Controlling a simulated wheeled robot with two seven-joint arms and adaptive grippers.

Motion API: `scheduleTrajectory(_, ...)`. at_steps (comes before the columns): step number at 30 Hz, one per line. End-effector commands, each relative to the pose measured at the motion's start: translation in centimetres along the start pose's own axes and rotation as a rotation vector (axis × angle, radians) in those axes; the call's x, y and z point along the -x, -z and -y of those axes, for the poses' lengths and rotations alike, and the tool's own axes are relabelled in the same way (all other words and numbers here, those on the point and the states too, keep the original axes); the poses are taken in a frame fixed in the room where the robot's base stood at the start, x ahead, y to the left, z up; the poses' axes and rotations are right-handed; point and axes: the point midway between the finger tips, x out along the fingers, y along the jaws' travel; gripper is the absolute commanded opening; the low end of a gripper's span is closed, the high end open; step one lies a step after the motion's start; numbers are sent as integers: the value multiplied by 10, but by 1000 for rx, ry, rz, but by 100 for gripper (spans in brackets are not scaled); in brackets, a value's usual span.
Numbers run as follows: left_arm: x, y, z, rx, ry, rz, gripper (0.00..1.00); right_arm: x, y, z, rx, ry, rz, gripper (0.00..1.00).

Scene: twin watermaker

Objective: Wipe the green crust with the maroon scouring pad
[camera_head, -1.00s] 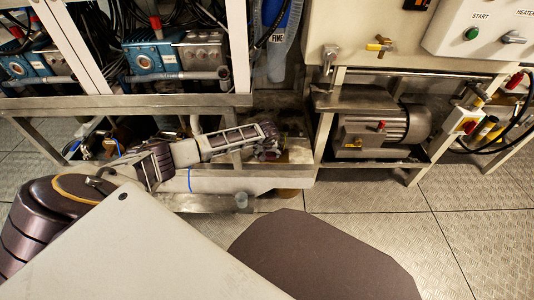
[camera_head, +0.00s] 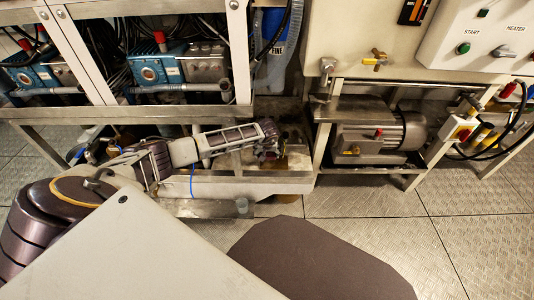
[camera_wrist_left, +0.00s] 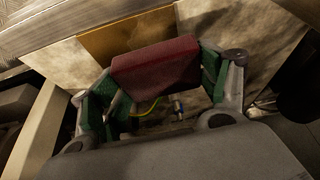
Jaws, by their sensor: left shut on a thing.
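My left gripper (camera_head: 272,140) reaches into the low trough under the frame, beside the pump stand. In the left wrist view its green-padded fingers (camera_wrist_left: 157,75) are shut on the maroon scouring pad (camera_wrist_left: 156,66), one finger on each side. The pad's broad face shows, in front of a pale stained surface (camera_wrist_left: 225,30) with an ochre-brown panel (camera_wrist_left: 115,40). I cannot tell whether the pad touches that surface. In the head view the pad is too small and dark to make out clearly. No green crust can be picked out; the pad and fingers cover part of the surface. My right gripper is out of view.
A metal frame with blue pumps (camera_head: 150,72) stands above the trough (camera_head: 225,187) at the left. A grey motor (camera_head: 385,135) sits on a stand to the right. The floor (camera_head: 370,203) at the right front is clear.

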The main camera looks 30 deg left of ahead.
Motion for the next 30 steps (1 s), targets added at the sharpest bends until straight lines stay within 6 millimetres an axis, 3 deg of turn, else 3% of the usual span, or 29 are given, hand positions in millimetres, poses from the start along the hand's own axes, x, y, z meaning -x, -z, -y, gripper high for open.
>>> scheduleTrajectory(30,29,14,0,2,-1,-3,56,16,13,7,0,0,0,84)
